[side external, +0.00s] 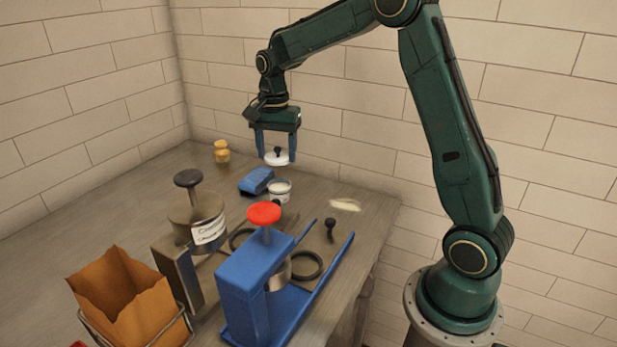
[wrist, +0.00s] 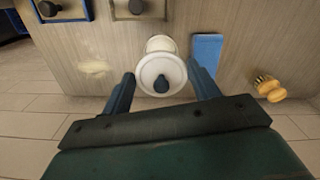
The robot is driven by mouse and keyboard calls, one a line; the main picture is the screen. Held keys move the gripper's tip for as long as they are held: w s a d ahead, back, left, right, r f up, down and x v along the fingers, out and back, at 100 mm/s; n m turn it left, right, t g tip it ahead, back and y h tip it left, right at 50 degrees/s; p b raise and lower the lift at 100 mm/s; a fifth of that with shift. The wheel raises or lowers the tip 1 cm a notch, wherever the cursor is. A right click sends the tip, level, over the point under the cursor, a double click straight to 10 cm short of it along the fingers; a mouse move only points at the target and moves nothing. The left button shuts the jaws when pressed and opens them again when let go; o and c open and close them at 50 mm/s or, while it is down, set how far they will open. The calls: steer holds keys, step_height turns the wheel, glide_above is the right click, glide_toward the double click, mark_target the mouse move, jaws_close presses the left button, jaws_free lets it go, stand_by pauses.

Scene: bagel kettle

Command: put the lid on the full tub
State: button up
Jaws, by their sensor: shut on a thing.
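My gripper (side external: 277,158) is shut on a white round lid (side external: 275,159) with a dark knob and holds it in the air. In the wrist view, the lid (wrist: 170,83) sits between the two blue fingers of my gripper (wrist: 162,86). A small white tub (side external: 279,191) stands on the table below the lid and a little apart from it. In the wrist view, the tub (wrist: 161,43) is partly hidden behind the lid. What is inside the tub cannot be made out clearly.
A blue block (side external: 257,181) lies beside the tub. A pale patch (side external: 345,205) lies right of the tub.

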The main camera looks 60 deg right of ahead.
steer(key=shift+a+f, duration=0.1)
steer(key=shift+f, duration=0.2)
steer(key=shift+f, duration=2.95)
steer(key=shift+f, duration=0.15)
stand_by(0.4)
steer(key=o, duration=1.3)
steer(key=shift+r, duration=3.5)
jaws_close()
